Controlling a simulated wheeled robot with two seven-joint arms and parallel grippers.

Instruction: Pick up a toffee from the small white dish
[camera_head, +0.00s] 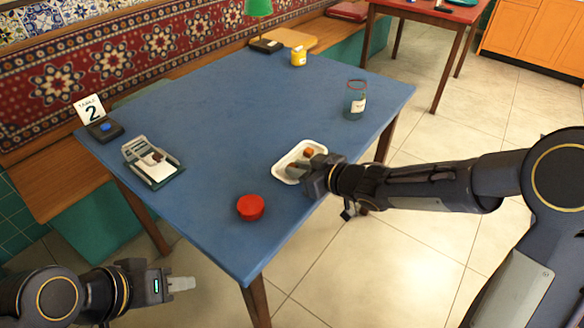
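The small white dish (281,168) sits near the right front edge of the blue table. A brown toffee (308,152) shows in it, with other brownish pieces partly hidden. My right gripper (308,174) reaches in from the right, low over the dish's right side. Its body hides its fingertips and part of the dish, so I cannot tell whether it is open or holds a toffee. My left gripper (181,284) is off the table at the lower left, away from the dish. Its pale fingers show as one block, so their gap cannot be made out.
A red round lid or tin (250,207) stands in front of the dish. A glass jar (355,100) stands behind, to the right. A number card (90,108), a grey device (151,162), a yellow container (299,56) and a green lamp (259,8) are farther off. The table middle is clear.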

